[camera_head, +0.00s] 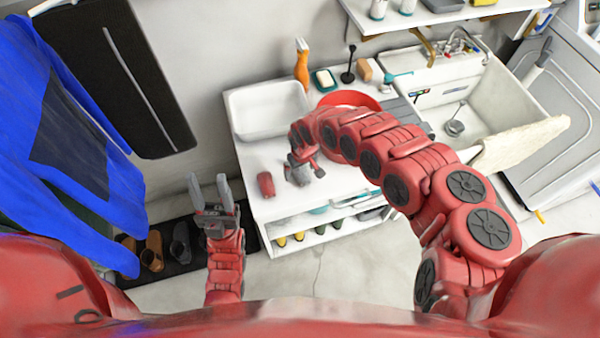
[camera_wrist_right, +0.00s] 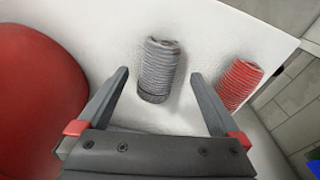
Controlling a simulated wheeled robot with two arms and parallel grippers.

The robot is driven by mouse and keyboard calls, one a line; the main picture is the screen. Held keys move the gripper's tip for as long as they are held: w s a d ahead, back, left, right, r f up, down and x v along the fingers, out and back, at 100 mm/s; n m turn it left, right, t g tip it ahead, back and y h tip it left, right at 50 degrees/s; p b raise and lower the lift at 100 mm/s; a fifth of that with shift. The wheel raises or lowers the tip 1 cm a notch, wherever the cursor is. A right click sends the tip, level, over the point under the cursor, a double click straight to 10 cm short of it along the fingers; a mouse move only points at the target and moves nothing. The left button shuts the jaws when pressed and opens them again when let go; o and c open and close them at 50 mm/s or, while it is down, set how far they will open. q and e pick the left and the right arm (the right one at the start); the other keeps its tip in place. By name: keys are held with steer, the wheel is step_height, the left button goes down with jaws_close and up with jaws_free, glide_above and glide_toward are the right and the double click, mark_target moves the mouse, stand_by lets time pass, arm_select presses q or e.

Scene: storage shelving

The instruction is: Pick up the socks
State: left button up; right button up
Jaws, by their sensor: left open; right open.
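A grey ribbed rolled sock (camera_wrist_right: 158,70) lies on the white counter, seen in the right wrist view between and beyond my right gripper's fingers. A red ribbed rolled sock (camera_wrist_right: 239,82) lies to its right; it also shows in the head view (camera_head: 265,184). My right gripper (camera_wrist_right: 160,74) is open over the counter near the grey sock, with nothing held. In the head view the gripper and arm partly cover the grey sock. My left gripper (camera_head: 208,180) is open and empty, left of the counter.
A white bin (camera_head: 268,110) stands at the counter's back left. A red round bowl (camera_head: 350,98) lies behind my right arm. Bottles, a soap dish and a sink (camera_head: 470,112) are further back and right. Shoes (camera_head: 153,250) are on a dark mat; blue clothing (camera_head: 75,150) hangs left.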

steer(key=shift+d+f, duration=0.1)
steer(key=shift+f, duration=0.6)
steer(key=c, duration=1.4)
steer(key=shift+r, duration=0.1)
steer(key=shift+w+r, duration=0.1)
steer(key=shift+r, duration=0.6)
steer(key=shift+d+r+b, duration=0.2)
steer(key=shift+r+b, duration=0.25)
steer(key=shift+r, duration=0.65)
steer(key=s+d, duration=0.1)
steer(key=s, duration=0.1)
steer(key=s+d+p, duration=0.1)
steer(key=s, duration=0.1)
steer(key=shift+s+d+r, duration=0.1)
steer(key=shift+d+r, duration=0.15)
steer(key=shift+d, duration=0.1)
steer(key=s+d+p, duration=0.6)
steer(key=s+p, duration=0.3)
steer(key=p, duration=0.1)
steer(key=shift+d+r+p, duration=0.15)
steer(key=shift+r+p, duration=0.15)
steer(key=shift+r, duration=0.1)
